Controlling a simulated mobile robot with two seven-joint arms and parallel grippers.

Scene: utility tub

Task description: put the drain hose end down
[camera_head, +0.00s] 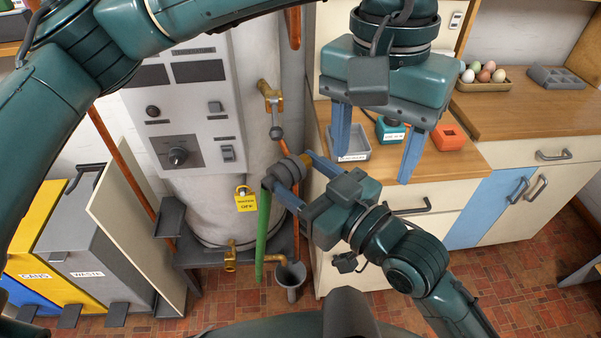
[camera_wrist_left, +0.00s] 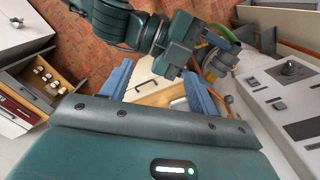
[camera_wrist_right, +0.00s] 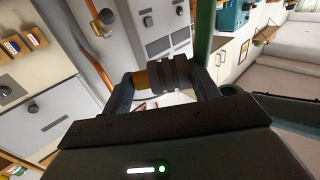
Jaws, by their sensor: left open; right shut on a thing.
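My right gripper (camera_head: 296,173) is shut on the drain hose end, a grey ribbed coupling (camera_head: 289,170) with a brass part, in front of the boiler. The coupling (camera_wrist_right: 172,75) lies between both fingers in the right wrist view, its brass part to the left. The green hose (camera_head: 263,225) hangs from it to beside a grey funnel-shaped drain cup (camera_head: 290,272) near the floor. My left gripper (camera_head: 371,170) is open and empty, above and right of the right gripper, over the counter front. It also shows open in the left wrist view (camera_wrist_left: 157,68).
The grey boiler (camera_head: 200,205) has a yellow tag (camera_head: 246,200), a brass valve (camera_head: 269,91) above and a brass tap (camera_head: 231,258) below. The wooden counter (camera_head: 385,175) holds a grey tray (camera_head: 350,148) and an orange block (camera_head: 451,137). Bins (camera_head: 88,265) stand at the left.

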